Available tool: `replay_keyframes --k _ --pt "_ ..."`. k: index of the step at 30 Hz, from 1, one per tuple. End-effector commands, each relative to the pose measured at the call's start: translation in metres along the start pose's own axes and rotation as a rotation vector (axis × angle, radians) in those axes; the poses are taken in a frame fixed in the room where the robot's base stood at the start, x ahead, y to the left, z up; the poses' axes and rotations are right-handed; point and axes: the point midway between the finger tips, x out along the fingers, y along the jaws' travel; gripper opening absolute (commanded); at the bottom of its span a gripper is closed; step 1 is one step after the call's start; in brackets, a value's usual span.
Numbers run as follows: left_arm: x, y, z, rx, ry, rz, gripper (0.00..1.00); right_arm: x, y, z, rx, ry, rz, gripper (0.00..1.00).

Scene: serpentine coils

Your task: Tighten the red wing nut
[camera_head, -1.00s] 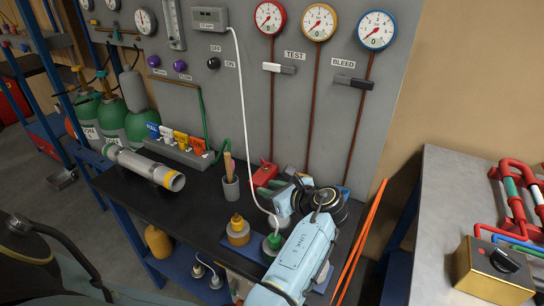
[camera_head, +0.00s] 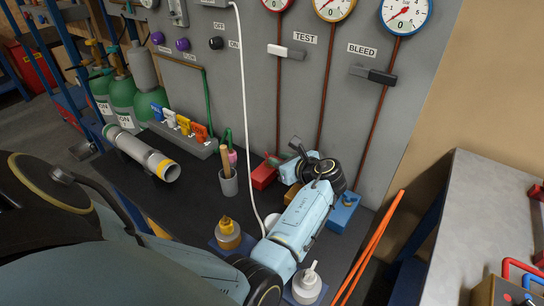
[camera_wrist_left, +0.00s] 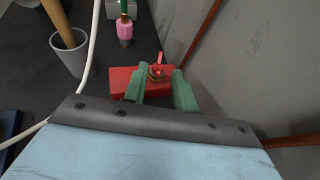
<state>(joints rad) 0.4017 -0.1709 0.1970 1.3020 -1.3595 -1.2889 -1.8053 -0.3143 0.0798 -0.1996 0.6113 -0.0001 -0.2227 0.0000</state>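The red wing nut (camera_wrist_left: 157,72) shows in the left wrist view, with a brass-coloured part, on a red block (camera_wrist_left: 122,80). The red block also shows in the head view (camera_head: 264,175), against the grey panel at the back of the dark bench. My left gripper (camera_wrist_left: 160,78) has two green fingers, one on each side of the wing nut, with a gap visible between them. I cannot tell whether either finger touches the nut. In the head view the nut is too small to make out clearly beside the left gripper (camera_head: 296,150). My right gripper is not in view.
A grey cup (camera_wrist_left: 66,52) with a wooden handle stands left of the block, near a pink-and-green tool (camera_wrist_left: 124,25). A white cable (camera_head: 245,110) hangs down the panel and across the bench. A blue block (camera_head: 343,212) stands right of my left arm.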

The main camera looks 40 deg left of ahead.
Motion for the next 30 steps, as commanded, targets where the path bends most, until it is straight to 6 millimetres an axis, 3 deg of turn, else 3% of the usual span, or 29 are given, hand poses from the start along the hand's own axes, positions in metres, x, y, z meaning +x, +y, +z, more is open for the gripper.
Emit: replay_keyframes --k 3,9,20,26,30 --pt "0.023 0.000 0.000 0.001 -0.002 0.001 0.27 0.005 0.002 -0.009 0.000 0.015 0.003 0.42" --pt "0.044 0.000 0.000 0.000 0.000 0.000 0.27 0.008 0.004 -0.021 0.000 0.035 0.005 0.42" --pt "0.049 -0.001 0.000 0.000 0.000 -0.001 0.27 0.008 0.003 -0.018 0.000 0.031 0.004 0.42" --pt "0.048 0.000 0.000 0.000 0.000 -0.001 0.02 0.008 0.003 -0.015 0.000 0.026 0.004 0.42" --pt "0.048 0.000 0.000 0.000 0.000 -0.001 0.00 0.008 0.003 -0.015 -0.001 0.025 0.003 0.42"
